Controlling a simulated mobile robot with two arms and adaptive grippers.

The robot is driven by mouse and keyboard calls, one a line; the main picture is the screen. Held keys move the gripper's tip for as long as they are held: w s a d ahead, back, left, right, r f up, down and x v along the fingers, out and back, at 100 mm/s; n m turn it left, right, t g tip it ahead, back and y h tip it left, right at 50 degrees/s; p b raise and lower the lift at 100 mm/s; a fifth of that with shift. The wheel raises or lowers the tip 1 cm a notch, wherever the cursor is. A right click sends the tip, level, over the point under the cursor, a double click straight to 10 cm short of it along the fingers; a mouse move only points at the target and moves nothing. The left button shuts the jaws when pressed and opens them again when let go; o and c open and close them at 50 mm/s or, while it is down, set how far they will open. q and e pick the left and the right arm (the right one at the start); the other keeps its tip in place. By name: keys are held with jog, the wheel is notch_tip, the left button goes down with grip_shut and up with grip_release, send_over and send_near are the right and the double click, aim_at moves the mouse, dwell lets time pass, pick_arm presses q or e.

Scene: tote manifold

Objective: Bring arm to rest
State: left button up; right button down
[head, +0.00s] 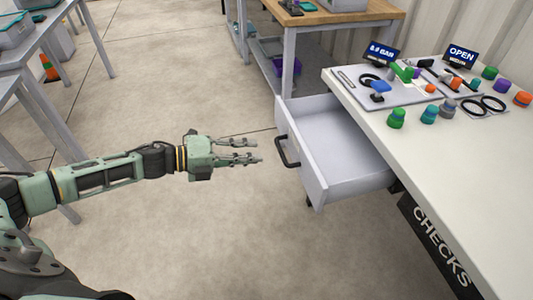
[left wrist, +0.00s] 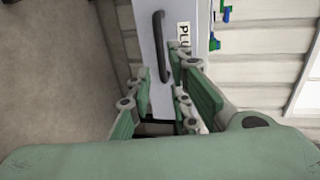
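My left gripper (head: 250,151) reaches in from the left in the head view, over bare floor. Its fingers are parted and nothing is between them. It is apart from the drawer (head: 350,165), which stands pulled out from the white bench and looks empty inside. The drawer's black handle (head: 287,150) is just to the right of the fingertips. In the left wrist view the open fingers (left wrist: 165,103) show with the black handle (left wrist: 161,47) beyond them, and a label reading "PLU" is partly visible. My right gripper is not in view.
The white bench (head: 470,170) at the right carries several coloured knobs, a grey panel (head: 385,90) and two small displays reading "8.8 BAR" and "OPEN". A wooden-topped table (head: 335,12) stands at the back, with grey tables at the left. The floor between is clear.

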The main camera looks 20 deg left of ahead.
pick_arm(q)
jog(key=shift+v, duration=1.1)
